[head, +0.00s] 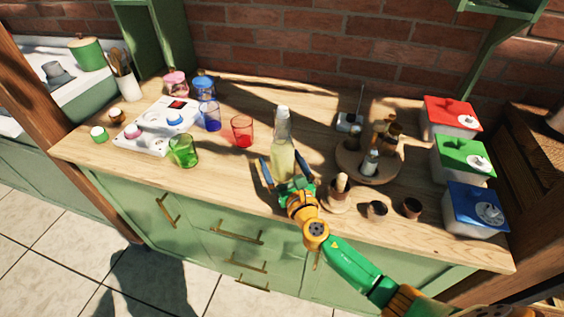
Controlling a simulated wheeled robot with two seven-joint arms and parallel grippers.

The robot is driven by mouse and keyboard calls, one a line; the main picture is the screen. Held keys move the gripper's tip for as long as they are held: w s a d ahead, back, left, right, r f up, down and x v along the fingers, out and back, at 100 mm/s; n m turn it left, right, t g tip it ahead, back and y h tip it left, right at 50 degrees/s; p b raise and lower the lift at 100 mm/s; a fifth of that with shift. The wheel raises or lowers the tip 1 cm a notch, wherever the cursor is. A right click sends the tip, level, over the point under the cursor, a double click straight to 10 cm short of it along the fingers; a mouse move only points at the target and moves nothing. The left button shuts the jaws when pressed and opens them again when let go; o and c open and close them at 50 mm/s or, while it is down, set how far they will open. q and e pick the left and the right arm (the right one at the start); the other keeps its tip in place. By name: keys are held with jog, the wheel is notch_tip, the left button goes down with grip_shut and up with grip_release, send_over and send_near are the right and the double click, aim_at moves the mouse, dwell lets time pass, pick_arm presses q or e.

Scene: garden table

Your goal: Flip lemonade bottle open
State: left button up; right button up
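The lemonade bottle (282,144) stands upright near the front middle of the wooden counter. It is clear glass with pale yellow liquid inside and a whitish top (282,112). I cannot tell whether the top is open or shut. My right gripper (287,164) is at the lower part of the bottle, reaching in from the front. Its two blue fingers are spread, one on each side of the bottle, with a visible gap at the left finger. The gripper hides the bottle's base. My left gripper is not in view.
A red glass (242,131) and a green glass (184,151) stand left of the bottle. Right of it are a round wooden tray (349,164) with small bottles, a mortar (338,200) and small brown cups (377,210). Lidded boxes (463,158) line the right end.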

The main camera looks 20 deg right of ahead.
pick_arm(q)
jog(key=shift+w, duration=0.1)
pick_arm(e)
grip_shut()
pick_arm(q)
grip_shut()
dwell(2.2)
pick_arm(e)
grip_release()
jog(key=shift+s, duration=0.15)
